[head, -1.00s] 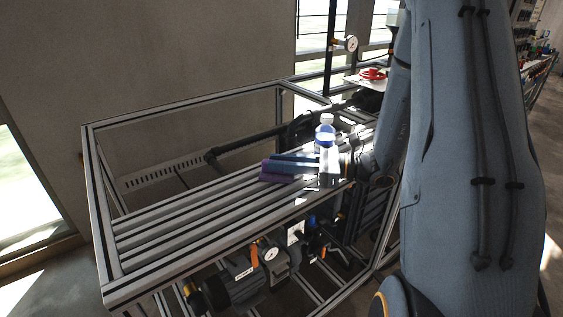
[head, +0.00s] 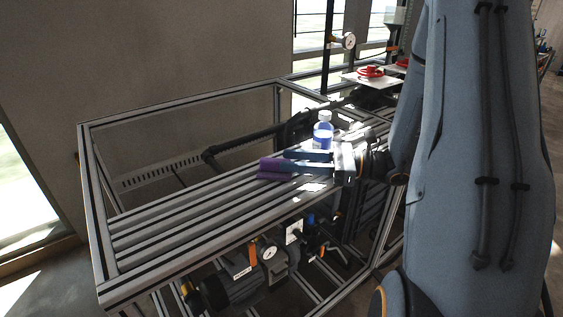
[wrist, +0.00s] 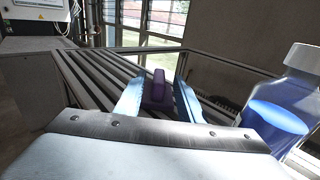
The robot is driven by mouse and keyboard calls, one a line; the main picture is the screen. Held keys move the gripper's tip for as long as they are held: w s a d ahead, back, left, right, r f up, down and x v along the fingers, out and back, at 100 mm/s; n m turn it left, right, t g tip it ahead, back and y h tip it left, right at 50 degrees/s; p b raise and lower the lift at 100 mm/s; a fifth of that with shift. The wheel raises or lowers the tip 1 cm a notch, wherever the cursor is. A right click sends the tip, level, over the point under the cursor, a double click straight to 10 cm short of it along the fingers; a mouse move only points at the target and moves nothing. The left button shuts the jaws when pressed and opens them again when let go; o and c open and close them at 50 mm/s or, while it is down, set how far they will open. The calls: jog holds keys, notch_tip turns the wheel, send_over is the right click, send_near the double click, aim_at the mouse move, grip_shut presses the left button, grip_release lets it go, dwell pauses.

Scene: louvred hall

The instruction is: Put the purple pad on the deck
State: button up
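In the wrist view the pad (wrist: 158,90) shows between the two finger ends of the gripper (wrist: 160,92), with gaps at the sides. The fingers are apart and do not appear to press on it. The pad appears to rest on the slats, but its underside is hidden.
A clear bottle with blue liquid (head: 323,132) stands just behind the gripper; it is close on the right in the wrist view (wrist: 280,110). A gauge and a motor (head: 235,278) sit below the deck. The left slats are clear. A red object (head: 370,71) lies on a plate behind.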

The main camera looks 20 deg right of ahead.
jog(key=b+v, duration=0.1)
jog(key=v, duration=0.7)
jog(key=shift+d, duration=0.1)
jog(key=shift+s, duration=0.1)
